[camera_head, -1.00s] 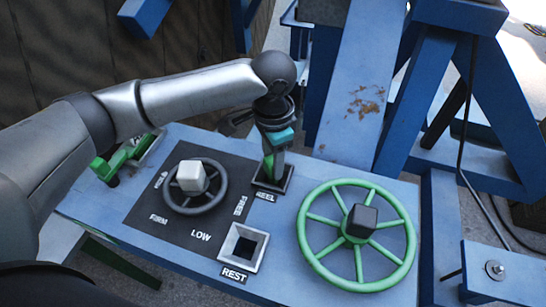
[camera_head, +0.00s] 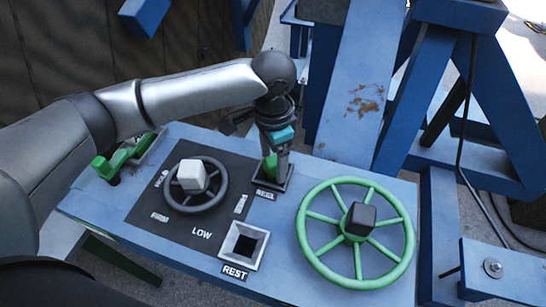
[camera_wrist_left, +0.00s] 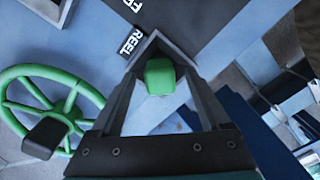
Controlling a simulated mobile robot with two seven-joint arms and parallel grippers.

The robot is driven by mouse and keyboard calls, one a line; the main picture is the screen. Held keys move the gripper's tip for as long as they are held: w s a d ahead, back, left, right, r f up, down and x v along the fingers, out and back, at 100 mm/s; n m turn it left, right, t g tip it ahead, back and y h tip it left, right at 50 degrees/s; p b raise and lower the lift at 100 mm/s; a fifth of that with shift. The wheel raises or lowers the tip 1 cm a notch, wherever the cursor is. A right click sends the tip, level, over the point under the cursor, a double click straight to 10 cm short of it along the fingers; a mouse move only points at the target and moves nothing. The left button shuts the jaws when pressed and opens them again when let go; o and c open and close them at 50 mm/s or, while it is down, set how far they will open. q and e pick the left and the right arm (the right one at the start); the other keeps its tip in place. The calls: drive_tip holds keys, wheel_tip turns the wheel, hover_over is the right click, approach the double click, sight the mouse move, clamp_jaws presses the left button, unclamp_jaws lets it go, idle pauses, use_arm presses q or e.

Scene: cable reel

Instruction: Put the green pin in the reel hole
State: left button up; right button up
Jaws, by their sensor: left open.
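The green pin (camera_head: 269,166) stands in the square socket labelled REEL (camera_head: 288,178); in the left wrist view its green top (camera_wrist_left: 160,76) shows inside the socket frame (camera_wrist_left: 150,47). My left gripper (camera_head: 273,173) points down over the socket. Its two fingers are open, one on each side of the pin, with gaps visible in the wrist view (camera_wrist_left: 160,85). The pin's lower part is hidden in the socket. My right gripper is not in view.
The square REST socket (camera_head: 244,246) is empty. A dark handwheel with a white knob (camera_head: 191,175) stands at left on the panel. A large green wheel with a black knob (camera_head: 357,235) is at right. A green lever (camera_head: 120,160) sits at the far left.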

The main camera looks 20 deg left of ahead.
use_arm(q)
wheel_tip(320, 180, up, 15)
drive_tip(key=shift+r+p, duration=0.15)
drive_tip(key=shift+p, duration=0.2)
drive_tip(key=shift+s, duration=0.1)
idle(0.6)
